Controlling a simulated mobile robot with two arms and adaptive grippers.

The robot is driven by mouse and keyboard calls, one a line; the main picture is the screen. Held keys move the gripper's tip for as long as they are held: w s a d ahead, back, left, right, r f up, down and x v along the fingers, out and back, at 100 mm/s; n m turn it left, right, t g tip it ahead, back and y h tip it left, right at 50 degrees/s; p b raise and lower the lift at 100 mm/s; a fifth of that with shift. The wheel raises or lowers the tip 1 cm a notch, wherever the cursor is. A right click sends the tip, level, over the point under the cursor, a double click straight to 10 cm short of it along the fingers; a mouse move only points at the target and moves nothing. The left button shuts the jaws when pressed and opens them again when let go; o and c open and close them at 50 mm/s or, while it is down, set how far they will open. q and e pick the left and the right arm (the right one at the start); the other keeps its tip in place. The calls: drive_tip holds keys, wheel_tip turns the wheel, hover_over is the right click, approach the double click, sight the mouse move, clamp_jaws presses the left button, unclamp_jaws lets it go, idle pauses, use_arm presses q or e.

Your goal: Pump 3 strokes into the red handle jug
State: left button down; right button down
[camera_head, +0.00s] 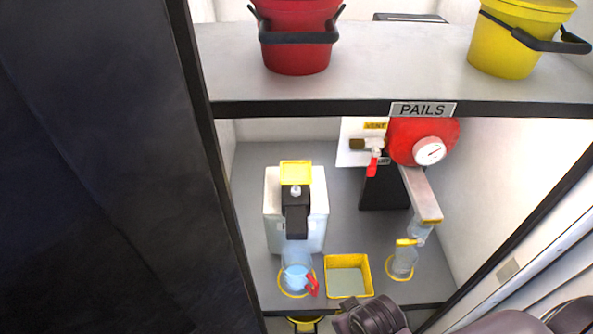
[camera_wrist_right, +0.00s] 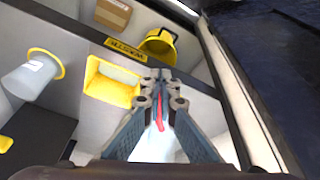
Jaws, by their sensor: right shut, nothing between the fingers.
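The red handle jug (camera_head: 295,275) is clear, with pale blue liquid in it. It stands upright in a yellow ring below the black pump (camera_head: 296,212). The pump sits on a white container (camera_head: 274,228) with a yellow top. In the head view only dark parts of my right arm show at the bottom, right of the jug. My left gripper is not in view.
A yellow tray (camera_head: 348,277) is right of the jug. A second clear jug (camera_head: 403,264) with a yellow handle stands further right, under a spout. Behind it is a red tank (camera_head: 410,135) with a gauge. A shelf (camera_head: 400,60) above holds red and yellow pails.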

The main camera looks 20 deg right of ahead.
drive_tip(key=w+a+r+m+t+h, duration=0.1)
drive_tip(key=w+r+t, duration=0.2)
drive_tip(key=w+r, duration=0.3)
drive_tip(key=w+a+r+m+t+h, duration=0.1)
drive_tip(key=w+r+t, duration=0.3)
drive_tip(key=r, duration=1.1)
drive_tip(key=w+a+r+m+t+h, duration=0.2)
drive_tip(key=w+a+r+m+t, duration=0.1)
drive_tip(key=w+r, duration=0.6)
wheel_tip(320, 180, up, 2)
drive_tip(key=shift+w+a+r+t, duration=0.1)
drive_tip(key=shift+w+a+t, duration=0.2)
drive_tip(key=shift+t, duration=0.3)
drive_tip(key=p, duration=0.4)
hover_over(296, 178)
drive_tip(key=shift+w+d+f, duration=0.1)
drive_tip(key=shift+w+f, duration=0.05)
drive_tip(key=shift+f, duration=0.45)
drive_tip(key=shift+w+d+f, duration=0.1)
drive_tip(key=shift+f, duration=0.45)
wheel_tip(296, 178, down, 3)
drive_tip(key=shift+s+r, duration=0.1)
drive_tip(key=shift+s+a+f, duration=0.1)
drive_tip(key=shift+f, duration=0.6)
